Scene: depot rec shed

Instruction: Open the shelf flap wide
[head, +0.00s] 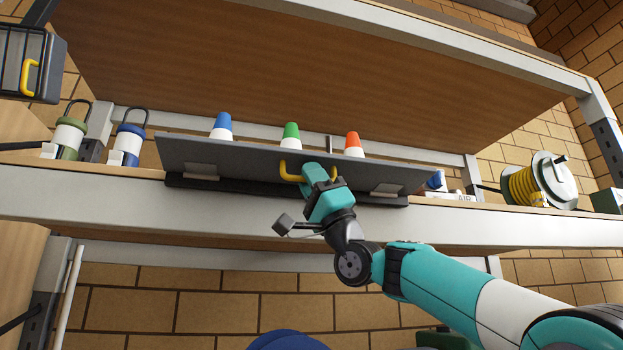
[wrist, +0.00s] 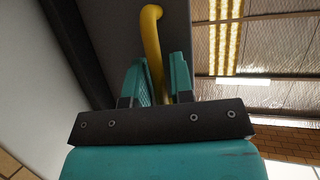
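The shelf flap (head: 245,160) is a long dark grey panel at the front of the shelf in the head view. It has two pale hinges along its lower edge, and its upper edge leans out from the shelf, so it stands partly open. A yellow bar handle (head: 290,173) sits on its front face. My teal gripper (head: 312,172) is at the handle, covering its middle.
The upper shelf (head: 300,60) overhangs.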

